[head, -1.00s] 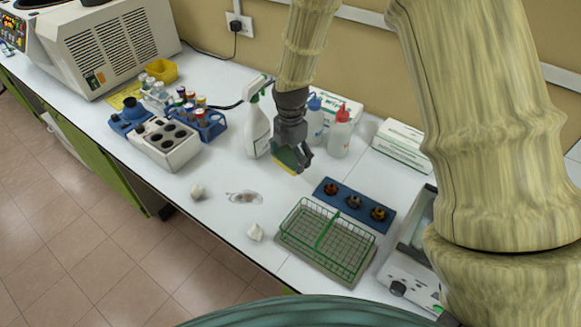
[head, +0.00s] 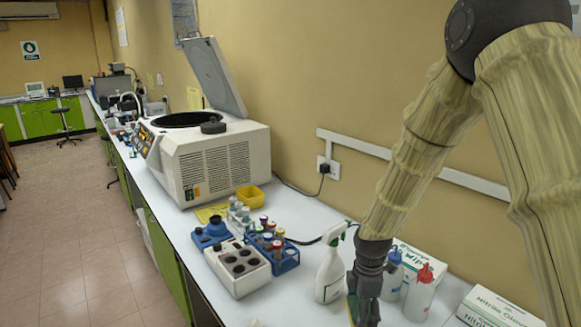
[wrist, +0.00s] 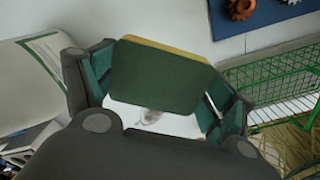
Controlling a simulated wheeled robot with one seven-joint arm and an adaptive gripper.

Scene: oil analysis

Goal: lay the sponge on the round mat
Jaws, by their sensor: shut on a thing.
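My gripper (head: 367,298) is at the lower edge of the head view, just right of the white spray bottle. In the wrist view my gripper (wrist: 158,92) is shut on the sponge (wrist: 155,78), a dark green block with a yellow layer along its far edge. The sponge is held between both fingers, above the white counter. A sliver of the sponge (head: 351,308) shows beside the fingers in the head view. I cannot make out a round mat in either view. A small brownish patch (wrist: 150,116) shows on the counter below the sponge.
The spray bottle (head: 330,275), a red-topped wash bottle (head: 420,293) and a glove box (head: 492,310) stand near my gripper. A tube rack (head: 283,260) and a centrifuge (head: 215,165) stand farther off. A green wire basket (wrist: 272,78) and a blue holder (wrist: 268,14) lie to the wrist view's right.

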